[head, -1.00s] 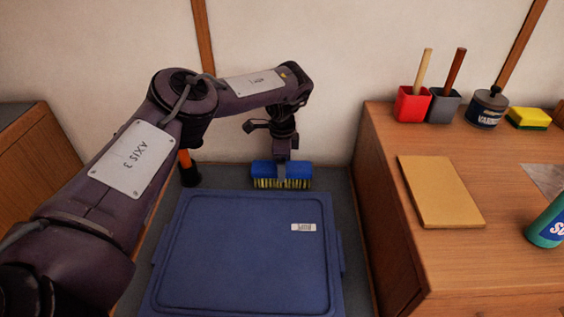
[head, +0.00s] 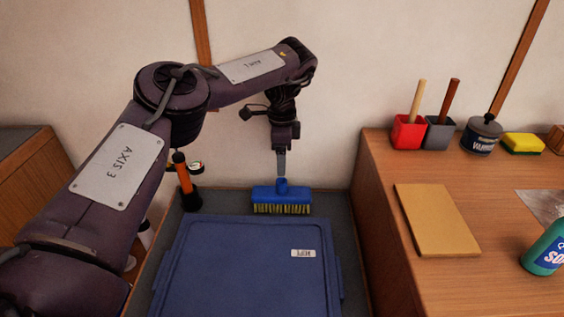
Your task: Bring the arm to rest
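My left arm comes in from the left and bends down at the wrist. My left gripper (head: 281,172) points straight down just above a blue brush (head: 295,194) with yellowish bristles. The brush stands upright, bristles down, on the grey surface behind the blue lid. The fingers show edge-on as one narrow strip, so their opening is hidden. Their tips look level with the top of the brush's socket or slightly above it. My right gripper is not in view.
A blue lidded box (head: 240,265) fills the middle front. An orange-and-black object (head: 185,180) stands partly behind my arm. The wooden cabinet (head: 480,290) at right holds a tan board (head: 437,220), red (head: 408,133) and grey (head: 439,134) holders, a dark jar (head: 481,137), sponge (head: 523,143) and green bottle (head: 546,252).

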